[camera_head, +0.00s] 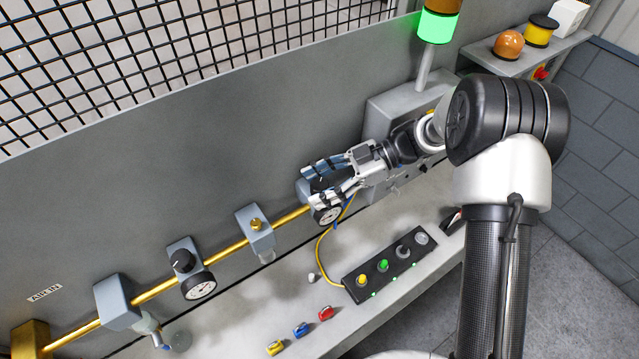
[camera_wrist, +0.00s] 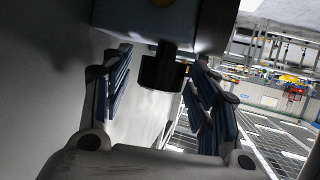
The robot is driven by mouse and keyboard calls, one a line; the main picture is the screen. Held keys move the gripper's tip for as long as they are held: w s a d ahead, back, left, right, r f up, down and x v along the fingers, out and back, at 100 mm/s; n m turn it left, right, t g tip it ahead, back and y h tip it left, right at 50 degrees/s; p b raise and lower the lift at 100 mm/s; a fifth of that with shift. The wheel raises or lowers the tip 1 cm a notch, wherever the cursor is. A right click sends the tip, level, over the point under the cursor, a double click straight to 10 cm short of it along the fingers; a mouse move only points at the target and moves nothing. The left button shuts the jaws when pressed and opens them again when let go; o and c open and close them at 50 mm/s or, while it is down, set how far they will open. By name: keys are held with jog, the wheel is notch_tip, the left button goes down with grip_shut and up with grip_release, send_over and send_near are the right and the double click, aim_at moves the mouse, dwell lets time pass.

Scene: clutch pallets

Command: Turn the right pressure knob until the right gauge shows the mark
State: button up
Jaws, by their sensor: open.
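The right pressure knob (camera_wrist: 160,72) is a black cylinder under a grey regulator block (camera_wrist: 165,22) in the wrist view. My gripper (camera_wrist: 158,78) is open, with one blue-padded finger on each side of the knob and gaps visible on both sides. In the head view my gripper (camera_head: 311,185) is at the right regulator on the brass pipe, its fingers mostly covering the knob. The right gauge (camera_head: 328,215), a white dial with a dark rim, shows just below the fingers and is partly covered. Its needle and mark are too small to read.
A left regulator with black knob (camera_head: 183,261) and gauge (camera_head: 198,286) sits further left on the brass pipe (camera_head: 160,291). A yellow cable (camera_head: 320,255) hangs below the right gauge. A button box (camera_head: 390,265) and small coloured parts lie on the bench.

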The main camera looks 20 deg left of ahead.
jog(key=v, duration=0.7)
jog(key=shift+d, duration=0.25)
jog(key=shift+w+r, duration=0.1)
jog(key=shift+w, duration=0.1)
